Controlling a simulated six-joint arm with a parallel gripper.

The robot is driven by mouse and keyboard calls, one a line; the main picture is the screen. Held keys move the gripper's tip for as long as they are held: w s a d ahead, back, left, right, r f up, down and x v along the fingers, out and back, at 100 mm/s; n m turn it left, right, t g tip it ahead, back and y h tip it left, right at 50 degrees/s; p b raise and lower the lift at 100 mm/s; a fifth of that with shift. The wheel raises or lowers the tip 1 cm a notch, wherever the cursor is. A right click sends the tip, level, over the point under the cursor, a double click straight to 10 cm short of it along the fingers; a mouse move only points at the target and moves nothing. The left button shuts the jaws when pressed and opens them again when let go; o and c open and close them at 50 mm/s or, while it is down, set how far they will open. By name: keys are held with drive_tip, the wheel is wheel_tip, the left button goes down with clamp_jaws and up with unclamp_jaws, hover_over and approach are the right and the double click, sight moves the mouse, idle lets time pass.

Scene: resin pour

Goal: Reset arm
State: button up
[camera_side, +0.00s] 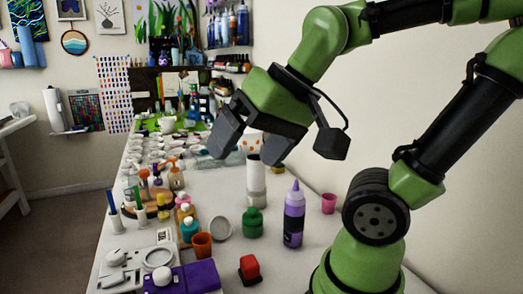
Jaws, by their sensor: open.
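My gripper (248,150) is at the end of my green and black arm, in the upper middle of the side view. Its two dark grey fingers are apart and point down to the left. Nothing shows between them. It is in the air above the white table (310,262), over a white cylinder (256,182). The gripper hides part of the table's far middle.
Several small bottles and tools crowd the left side. Shelves line the back wall.

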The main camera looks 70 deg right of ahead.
drive_tip(key=shift+s+a+n+t+y, duration=0.15)
drive_tip(key=shift+s+a+n, duration=0.2)
drive_tip(key=shift+s+n, duration=0.2)
drive_tip(key=shift+s+a+n+t+y, duration=0.15)
drive_tip(key=shift+s+a+n, duration=0.15)
drive_tip(key=shift+s+n, duration=0.25)
idle(0.4)
